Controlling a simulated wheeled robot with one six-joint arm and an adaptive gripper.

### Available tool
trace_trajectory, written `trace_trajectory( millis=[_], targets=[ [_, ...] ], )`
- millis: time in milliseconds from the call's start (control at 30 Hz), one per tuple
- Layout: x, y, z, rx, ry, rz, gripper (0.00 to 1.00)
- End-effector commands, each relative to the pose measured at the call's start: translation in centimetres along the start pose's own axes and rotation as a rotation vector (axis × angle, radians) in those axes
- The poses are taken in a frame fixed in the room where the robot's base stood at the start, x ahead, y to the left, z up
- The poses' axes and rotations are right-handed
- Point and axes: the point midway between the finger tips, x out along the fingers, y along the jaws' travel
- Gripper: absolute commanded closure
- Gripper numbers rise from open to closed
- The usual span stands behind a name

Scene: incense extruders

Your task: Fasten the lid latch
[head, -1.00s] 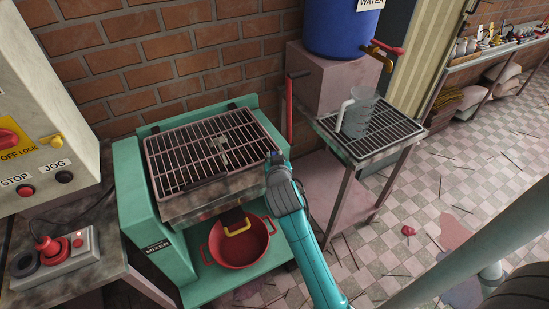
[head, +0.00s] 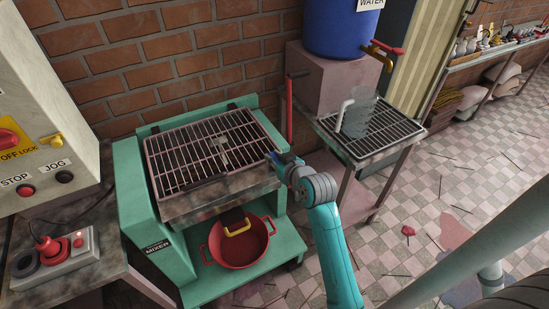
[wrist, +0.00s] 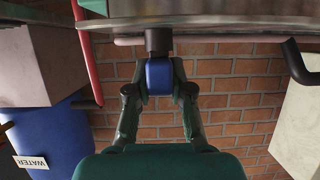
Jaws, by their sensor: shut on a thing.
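The mixer's barred lid (head: 205,155) lies closed over its metal trough, with a black handle along its front edge. My gripper (head: 283,163) is at the right side of the mixer, by the lid's right edge. In the wrist view, which is upside down, my gripper (wrist: 159,85) is shut on a blue block (wrist: 159,76), one finger on each side. The block joins a dark cylinder (wrist: 158,40) beside the metal rim; it appears to be the lid latch. Whether it is engaged cannot be told. The arm and gripper partly hide it in the head view.
A red pot (head: 238,243) stands under the mixer's spout. A red upright lever (head: 289,108) rises behind my gripper. To the right is a rack stand (head: 400,128) with a clear jug (head: 356,115), below a blue water barrel (head: 343,28). A control panel (head: 40,130) stands left.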

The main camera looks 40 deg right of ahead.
Motion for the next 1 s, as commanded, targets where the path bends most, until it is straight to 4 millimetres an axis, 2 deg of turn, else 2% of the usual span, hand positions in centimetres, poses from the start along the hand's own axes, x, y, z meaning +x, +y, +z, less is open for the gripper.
trace_trajectory(
  millis=[267,300,400,767,867,1000],
  targets=[
    [0.0,0.0,0.0,-0.002,0.0,0.0,1.0],
    [0.0,0.0,0.0,-0.002,0.0,0.0,0.74],
    [0.0,0.0,0.0,-0.002,0.0,0.0,0.54],
    [-0.3,0.0,0.0,-0.001,0.0,0.0,0.54],
    [-1.3,0.0,0.1,-0.001,-0.002,0.001,0.54],
    [-3.8,0.0,0.1,0.0,-0.001,0.001,0.54]
  ],
)
